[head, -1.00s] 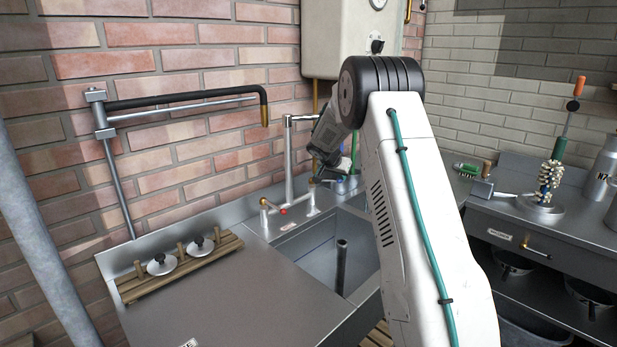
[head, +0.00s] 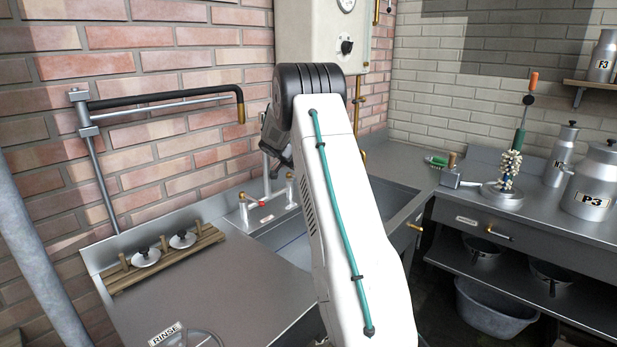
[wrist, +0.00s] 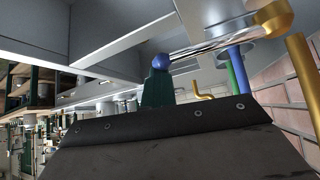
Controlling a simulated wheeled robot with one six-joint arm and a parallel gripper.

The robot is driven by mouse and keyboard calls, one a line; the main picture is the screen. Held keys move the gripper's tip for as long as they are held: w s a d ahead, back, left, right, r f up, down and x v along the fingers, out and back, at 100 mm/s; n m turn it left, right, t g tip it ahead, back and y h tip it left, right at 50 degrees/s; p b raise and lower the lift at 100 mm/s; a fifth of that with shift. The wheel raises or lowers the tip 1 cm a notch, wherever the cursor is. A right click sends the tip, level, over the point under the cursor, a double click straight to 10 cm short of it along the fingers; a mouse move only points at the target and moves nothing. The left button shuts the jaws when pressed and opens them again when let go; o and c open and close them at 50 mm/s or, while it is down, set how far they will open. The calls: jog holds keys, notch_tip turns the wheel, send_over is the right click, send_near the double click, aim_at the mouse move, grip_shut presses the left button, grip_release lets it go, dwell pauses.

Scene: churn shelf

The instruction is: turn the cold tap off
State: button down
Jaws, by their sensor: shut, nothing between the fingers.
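The cold tap shows in the wrist view as a chrome lever (wrist: 215,40) with a blue ball end (wrist: 161,62) and a brass hub (wrist: 273,18). My gripper (wrist: 158,88) is shut and empty, its dark green fingertips close to the blue ball; I cannot tell whether they touch. In the head view the post of the right-hand tap (head: 290,188) stands at the back of the sink (head: 285,238), beside my arm, which hides its lever and my fingertips. The hot tap (head: 246,207), with a red-ended lever, stands to its left.
A spout post (head: 266,172) stands behind the taps. A wooden rack (head: 165,262) with two metal lids lies left of the sink. A hinged pipe arm (head: 160,100) is on the brick wall. A counter with metal churns (head: 590,185) is at right.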

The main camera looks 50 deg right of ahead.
jog(key=shift+w+a, duration=0.15)
jog(key=shift+a, duration=0.1)
dwell(0.3)
notch_tip(320, 180, up, 8)
jog(key=w+a, duration=0.1)
jog(key=a, duration=0.1)
dwell(0.5)
dwell(0.6)
